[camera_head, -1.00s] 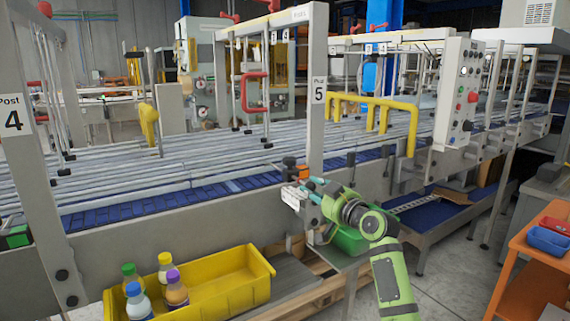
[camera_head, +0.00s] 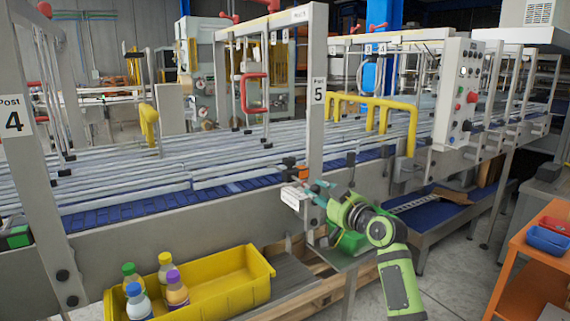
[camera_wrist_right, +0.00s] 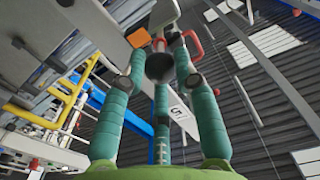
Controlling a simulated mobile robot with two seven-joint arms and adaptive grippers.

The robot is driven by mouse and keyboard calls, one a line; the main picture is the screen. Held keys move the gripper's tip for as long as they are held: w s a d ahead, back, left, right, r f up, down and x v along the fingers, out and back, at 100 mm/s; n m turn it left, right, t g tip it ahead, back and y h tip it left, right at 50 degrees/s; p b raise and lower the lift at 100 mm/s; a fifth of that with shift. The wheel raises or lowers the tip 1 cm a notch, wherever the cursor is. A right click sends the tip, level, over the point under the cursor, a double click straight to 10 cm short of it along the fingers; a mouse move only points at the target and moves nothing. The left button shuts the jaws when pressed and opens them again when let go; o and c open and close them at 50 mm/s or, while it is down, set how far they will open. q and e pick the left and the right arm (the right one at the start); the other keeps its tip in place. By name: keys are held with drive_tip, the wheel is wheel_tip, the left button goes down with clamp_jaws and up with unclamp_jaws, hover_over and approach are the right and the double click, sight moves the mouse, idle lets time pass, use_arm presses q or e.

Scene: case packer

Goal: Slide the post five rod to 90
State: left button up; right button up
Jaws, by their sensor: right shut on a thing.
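Post five (camera_head: 317,110) is a grey upright with a "5" label at the conveyor's near side; its label also shows upside down in the right wrist view (camera_wrist_right: 178,118). My right gripper (camera_head: 316,190) is low in front of this post, with its teal fingers shut on a dark round knob (camera_wrist_right: 160,67). The knob appears to be the end of the post five rod; the rest of the rod is mostly hidden. A white block (camera_head: 291,196) with small markings sits just left of the fingers. Its numbers are too small to read. My left gripper is out of view.
An orange-and-black block (camera_head: 295,171) sits on the rail just above the gripper. A yellow bin (camera_head: 235,300) with several bottles stands below left. Post four (camera_head: 15,120) is at far left, and an orange cart (camera_head: 530,270) at right.

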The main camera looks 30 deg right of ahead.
drive_tip(key=shift+s+d, duration=0.1)
drive_tip(key=shift+s, duration=0.75)
drive_tip(key=o, duration=0.9)
drive_tip(key=shift+s, duration=0.1)
drive_tip(key=s, duration=0.6)
drive_tip(key=shift+s+d, duration=0.25)
drive_tip(key=shift+s, duration=0.15)
